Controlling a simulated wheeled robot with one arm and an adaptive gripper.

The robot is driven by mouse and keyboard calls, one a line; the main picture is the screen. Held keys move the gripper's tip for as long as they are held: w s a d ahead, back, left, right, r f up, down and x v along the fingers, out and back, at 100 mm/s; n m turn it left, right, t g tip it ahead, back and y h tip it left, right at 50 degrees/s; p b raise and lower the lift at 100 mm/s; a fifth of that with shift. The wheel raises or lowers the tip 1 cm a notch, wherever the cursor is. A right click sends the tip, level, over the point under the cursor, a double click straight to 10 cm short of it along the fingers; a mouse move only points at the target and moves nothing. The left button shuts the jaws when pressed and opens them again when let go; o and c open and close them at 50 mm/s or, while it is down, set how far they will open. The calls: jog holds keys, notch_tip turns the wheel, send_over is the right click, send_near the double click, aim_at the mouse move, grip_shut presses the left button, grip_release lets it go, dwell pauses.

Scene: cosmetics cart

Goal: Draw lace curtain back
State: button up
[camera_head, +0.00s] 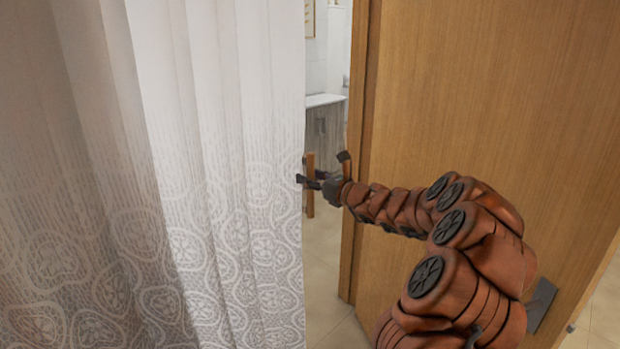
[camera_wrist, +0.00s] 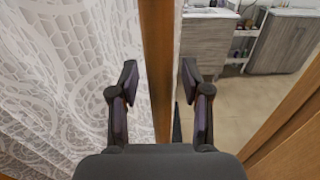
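The white lace curtain (camera_head: 215,190) hangs in pleats across the left of the head view, with a round lace pattern lower down. It also fills the left of the wrist view (camera_wrist: 70,75). A brown upright wooden bar (camera_wrist: 157,60) runs along the curtain's right edge; a short piece of it (camera_head: 310,200) shows in the head view. My gripper (camera_head: 314,179) is at this edge. In the wrist view, its fingers (camera_wrist: 160,90) are open, one on each side of the bar, with gaps visible. Contact with the bar cannot be told.
A large wooden door or panel (camera_head: 480,90) stands at the right, close behind my arm. Between it and the curtain is a narrow opening onto a tiled floor (camera_head: 323,255). Grey cabinets (camera_wrist: 285,42) and a small shelf with bottles (camera_wrist: 243,42) stand beyond.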

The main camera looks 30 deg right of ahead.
grip_shut()
dwell(0.3)
